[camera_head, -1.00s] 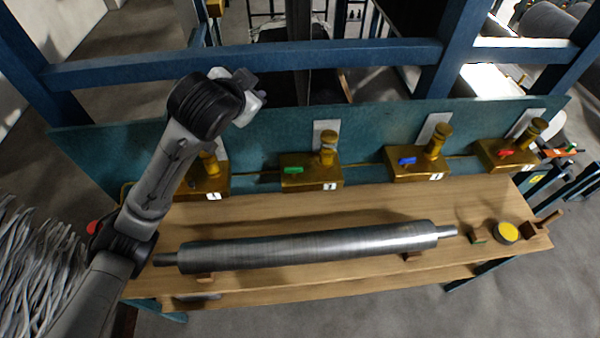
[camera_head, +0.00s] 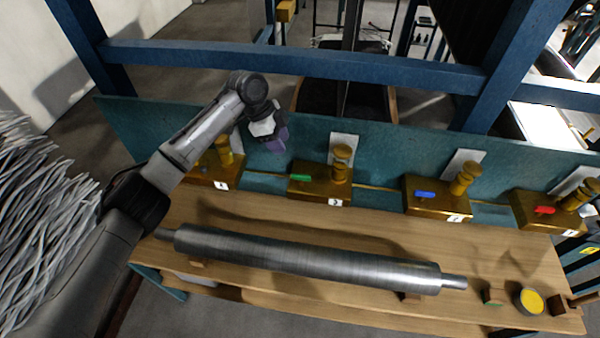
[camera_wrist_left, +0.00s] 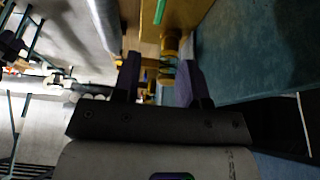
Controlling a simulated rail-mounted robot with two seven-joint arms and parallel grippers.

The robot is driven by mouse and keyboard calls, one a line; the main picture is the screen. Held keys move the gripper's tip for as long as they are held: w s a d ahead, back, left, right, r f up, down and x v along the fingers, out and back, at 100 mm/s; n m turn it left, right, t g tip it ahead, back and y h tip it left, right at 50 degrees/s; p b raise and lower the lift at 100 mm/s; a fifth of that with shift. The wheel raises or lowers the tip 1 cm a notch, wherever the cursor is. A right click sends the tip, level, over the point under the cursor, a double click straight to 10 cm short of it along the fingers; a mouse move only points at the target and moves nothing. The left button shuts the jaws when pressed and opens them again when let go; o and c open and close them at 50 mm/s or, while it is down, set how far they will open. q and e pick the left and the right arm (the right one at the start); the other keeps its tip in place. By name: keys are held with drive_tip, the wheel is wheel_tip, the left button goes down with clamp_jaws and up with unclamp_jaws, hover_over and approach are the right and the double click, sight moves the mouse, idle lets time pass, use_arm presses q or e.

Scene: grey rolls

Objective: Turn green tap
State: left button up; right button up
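The green tap (camera_head: 300,178) is a small green handle on the front of a gold valve box with a round post, second from the left on the teal back panel. It also shows at the top edge of the wrist view (camera_wrist_left: 160,11). My left gripper (camera_head: 281,142) is above and slightly left of the green tap, apart from it. In the wrist view its two dark purple fingers (camera_wrist_left: 160,72) stand apart with nothing held between them; a gold post shows beyond the gap. My right gripper is in neither view.
Other gold valve boxes carry a blue tap (camera_head: 426,195) and a red tap (camera_head: 545,210) to the right. A metal roller (camera_head: 310,255) lies across the wooden bench (camera_head: 240,212). A blue beam (camera_head: 290,60) crosses behind the panel.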

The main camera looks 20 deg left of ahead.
sight(301, 175)
use_arm(q)
drive_tip(key=p+x, duration=0.1)
drive_tip(key=x, duration=1.2)
drive_tip(key=shift+d+f, duration=0.1)
drive_tip(key=shift+f, duration=0.25)
clamp_jaws()
